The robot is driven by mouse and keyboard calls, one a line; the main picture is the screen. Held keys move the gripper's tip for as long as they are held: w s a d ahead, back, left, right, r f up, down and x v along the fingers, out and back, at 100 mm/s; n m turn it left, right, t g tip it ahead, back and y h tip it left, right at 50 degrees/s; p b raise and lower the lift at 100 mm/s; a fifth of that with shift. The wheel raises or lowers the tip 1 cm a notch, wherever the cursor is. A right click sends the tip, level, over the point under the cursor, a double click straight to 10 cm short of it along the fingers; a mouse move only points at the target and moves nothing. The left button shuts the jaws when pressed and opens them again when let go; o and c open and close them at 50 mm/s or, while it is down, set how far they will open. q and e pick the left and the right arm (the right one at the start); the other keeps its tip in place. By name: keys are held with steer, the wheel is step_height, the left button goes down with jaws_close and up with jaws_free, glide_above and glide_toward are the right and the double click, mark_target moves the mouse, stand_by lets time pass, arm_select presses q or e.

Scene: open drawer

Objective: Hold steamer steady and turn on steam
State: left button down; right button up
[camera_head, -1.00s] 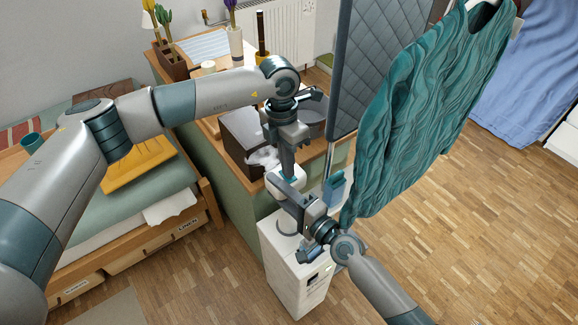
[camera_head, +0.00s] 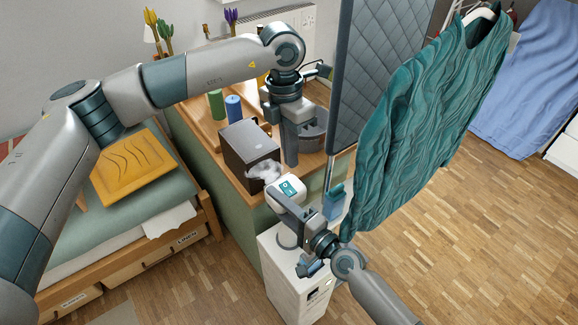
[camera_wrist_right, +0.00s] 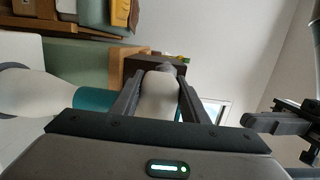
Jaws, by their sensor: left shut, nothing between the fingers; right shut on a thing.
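The steamer (camera_head: 290,187) is a white rounded body with a teal panel on top, seen in the head view beside the wooden counter. My right gripper (camera_head: 283,203) is shut on it, below the teal panel. In the right wrist view the steamer's white body (camera_wrist_right: 158,95) sits between the two dark fingers. My left gripper (camera_head: 291,163) is shut and empty, pointing down just above the steamer, with a small gap apparent. It also shows at the right of the right wrist view. A teal patterned top (camera_head: 430,120) hangs on a hanger to the right.
A grey quilted board (camera_head: 378,70) stands behind the top. A dark box (camera_head: 250,146) with white tissue sits on the counter (camera_head: 243,184), close to my left gripper. A white cabinet-like unit (camera_head: 292,270) stands below. Wooden floor at right is clear.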

arm_select(q)
steer(key=shift+s+d+r, duration=0.1)
steer(key=shift+s+r, duration=0.1)
steer(key=shift+r, duration=1.8)
arm_select(e)
steer(key=o, duration=1.5)
steer(key=shift+v, duration=5.95)
steer(key=shift+d, duration=0.1)
